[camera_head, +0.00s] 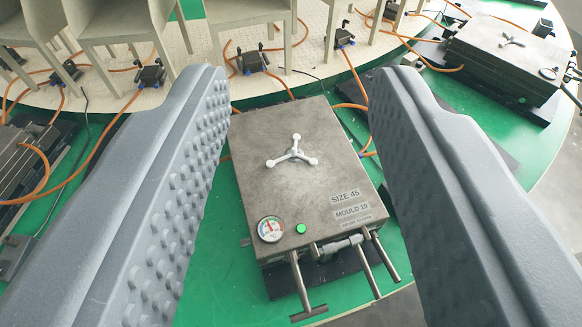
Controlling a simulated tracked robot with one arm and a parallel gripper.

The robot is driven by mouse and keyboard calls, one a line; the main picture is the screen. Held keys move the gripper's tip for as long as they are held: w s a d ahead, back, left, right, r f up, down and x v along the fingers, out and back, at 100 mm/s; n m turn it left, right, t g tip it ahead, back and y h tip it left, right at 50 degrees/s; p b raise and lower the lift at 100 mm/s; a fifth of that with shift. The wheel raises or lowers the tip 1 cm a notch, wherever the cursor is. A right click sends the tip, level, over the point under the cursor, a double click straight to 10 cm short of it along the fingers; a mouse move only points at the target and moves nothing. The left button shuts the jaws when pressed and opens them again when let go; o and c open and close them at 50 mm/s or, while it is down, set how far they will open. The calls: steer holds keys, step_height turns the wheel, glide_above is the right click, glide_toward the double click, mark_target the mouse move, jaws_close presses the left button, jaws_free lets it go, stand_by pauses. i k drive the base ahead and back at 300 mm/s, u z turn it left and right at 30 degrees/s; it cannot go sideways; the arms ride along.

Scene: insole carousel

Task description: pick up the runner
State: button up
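A runner (292,151), a small white three-armed piece with rounded ends, lies on top of the closed grey metal mould (262,195), in the middle of the view. My gripper (298,85) is open and empty. Its two grey fingers, the left one showing a studded inner face, stand wide apart on either side of the mould and runner. Neither finger appears to touch the runner. The runner is fully in view.
A similar white three-armed piece (512,40) lies on another mould (485,55) at the upper right. Orange hoses (352,72) and small black fittings (252,62) surround the moulds on the green carousel (215,275). Handles (302,285) stick out from the near mould's front.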

mark_target(270, 164)
steer(key=k, duration=1.1)
steer(key=z, duration=0.65)
steer(key=i, duration=2.05)
steer(key=u, duration=0.75)
